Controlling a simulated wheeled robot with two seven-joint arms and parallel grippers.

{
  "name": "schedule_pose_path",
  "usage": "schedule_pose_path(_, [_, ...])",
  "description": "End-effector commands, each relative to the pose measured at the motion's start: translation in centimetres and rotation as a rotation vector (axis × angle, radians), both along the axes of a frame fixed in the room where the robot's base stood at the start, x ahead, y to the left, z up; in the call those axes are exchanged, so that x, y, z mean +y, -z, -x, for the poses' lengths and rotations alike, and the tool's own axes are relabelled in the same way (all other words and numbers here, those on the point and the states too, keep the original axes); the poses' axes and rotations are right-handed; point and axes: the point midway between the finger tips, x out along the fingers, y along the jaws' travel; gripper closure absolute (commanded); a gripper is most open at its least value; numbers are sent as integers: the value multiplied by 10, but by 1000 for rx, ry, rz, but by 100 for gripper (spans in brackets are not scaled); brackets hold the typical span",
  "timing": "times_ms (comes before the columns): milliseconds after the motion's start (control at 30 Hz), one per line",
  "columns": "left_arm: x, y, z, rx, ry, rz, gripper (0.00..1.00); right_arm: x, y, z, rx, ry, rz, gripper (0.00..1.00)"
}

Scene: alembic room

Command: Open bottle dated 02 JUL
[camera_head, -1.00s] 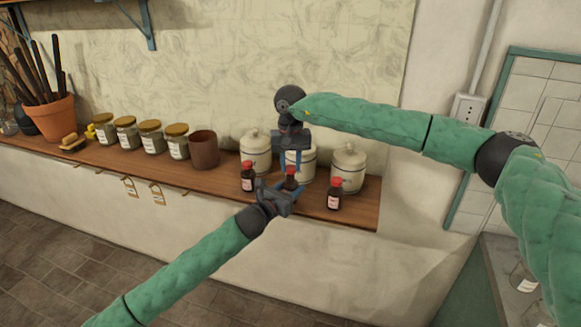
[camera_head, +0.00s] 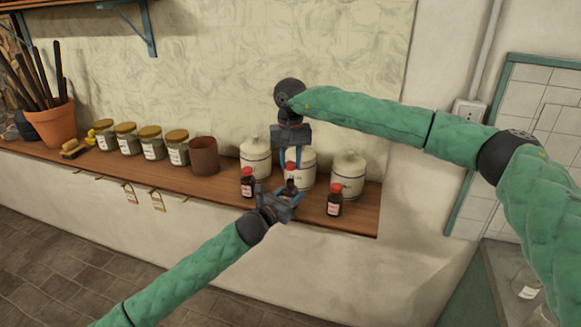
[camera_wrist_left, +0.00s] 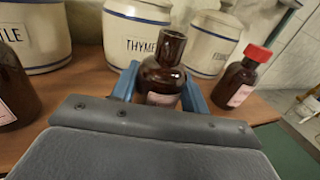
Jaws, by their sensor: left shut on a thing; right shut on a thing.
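Three small brown bottles with labels are at the shelf's front; I cannot read their dates. My left gripper (camera_head: 287,198) is shut around the body of the middle bottle (camera_head: 291,185). In the left wrist view this bottle (camera_wrist_left: 163,72) stands upright between the blue fingers, its neck bare and its mouth uncovered. My right gripper (camera_head: 291,162) points down from above, shut on a red cap (camera_head: 291,168) just over that bottle. The left bottle (camera_head: 247,184) and the right bottle (camera_head: 334,201) both wear red caps.
White lidded canisters stand close behind the bottles, one marked THYME (camera_wrist_left: 136,32). A brown cup (camera_head: 204,156), several labelled jars (camera_head: 151,143) and a terracotta pot (camera_head: 53,125) stand left along the wooden shelf (camera_head: 218,185).

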Motion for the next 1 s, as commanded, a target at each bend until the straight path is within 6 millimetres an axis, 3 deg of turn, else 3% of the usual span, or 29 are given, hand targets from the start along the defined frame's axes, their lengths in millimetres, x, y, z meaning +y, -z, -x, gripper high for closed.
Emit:
schedule_pose_path(100, [0,1,0,1,-1,-1,100,0,-10,0,-1,0,1,99])
schedule_pose_path(300, [0,1,0,1,0,-1,100,0,-11,0,0,0,0,99])
schedule_pose_path(333, [0,0,0,1,0,-1,53,0,-11,0,0,0,0,99])
schedule_pose_path(467, [0,0,0,1,0,-1,30,0,-11,0,0,0,0,99])
schedule_pose_path(800, [2,1,2,0,0,0,30,0,-9,0,0,0,0,99])
schedule_pose_path(1000, [13,3,18,-1,1,-2,30,0,0,0,0,0,0,99])
